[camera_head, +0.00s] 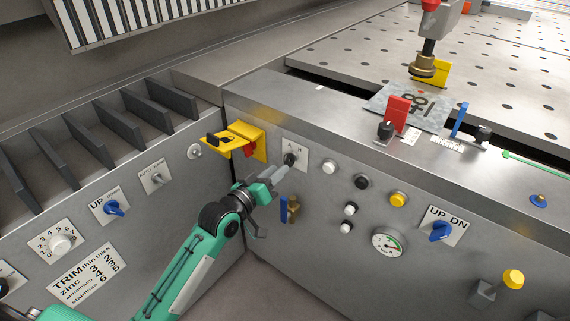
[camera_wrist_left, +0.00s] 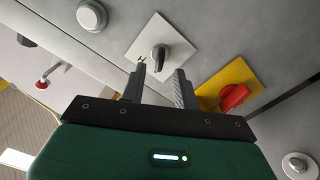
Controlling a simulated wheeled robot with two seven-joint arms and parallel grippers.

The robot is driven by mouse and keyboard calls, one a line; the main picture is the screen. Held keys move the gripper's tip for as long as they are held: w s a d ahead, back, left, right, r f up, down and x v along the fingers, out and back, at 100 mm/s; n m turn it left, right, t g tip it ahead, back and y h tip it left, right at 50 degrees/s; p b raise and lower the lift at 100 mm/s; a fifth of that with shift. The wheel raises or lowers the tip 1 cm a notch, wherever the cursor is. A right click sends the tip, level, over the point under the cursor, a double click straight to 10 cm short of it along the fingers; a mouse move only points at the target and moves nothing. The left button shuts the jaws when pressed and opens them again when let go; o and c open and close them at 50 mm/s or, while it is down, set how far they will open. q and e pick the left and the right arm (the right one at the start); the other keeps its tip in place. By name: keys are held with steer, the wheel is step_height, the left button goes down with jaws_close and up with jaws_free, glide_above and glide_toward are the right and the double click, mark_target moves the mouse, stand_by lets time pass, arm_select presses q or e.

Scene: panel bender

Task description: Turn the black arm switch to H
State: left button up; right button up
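The black arm switch (camera_head: 290,158) is a small dark knob on a white plate (camera_head: 303,158) on the front panel, left of a white button. In the left wrist view the switch (camera_wrist_left: 159,57) sits on its tilted white plate (camera_wrist_left: 145,40), with an H visible at the plate's lower left corner. My left gripper (camera_head: 283,172) points at the switch. In the left wrist view its two fingers (camera_wrist_left: 160,85) are apart, with the knob just beyond and between the tips; I cannot tell whether they touch it. My right gripper is not in view.
A yellow bracket (camera_head: 240,136) with a red knob (camera_wrist_left: 235,97) is close left of the switch in the head view. A blue-handled valve (camera_head: 284,210) is below. White (camera_head: 329,167) and black (camera_head: 362,182) buttons and a gauge (camera_head: 389,244) are to the right.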

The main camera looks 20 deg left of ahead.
mark_target(285, 161)
arm_select(q)
steer(key=shift+x, duration=2.35)
jaws_close()
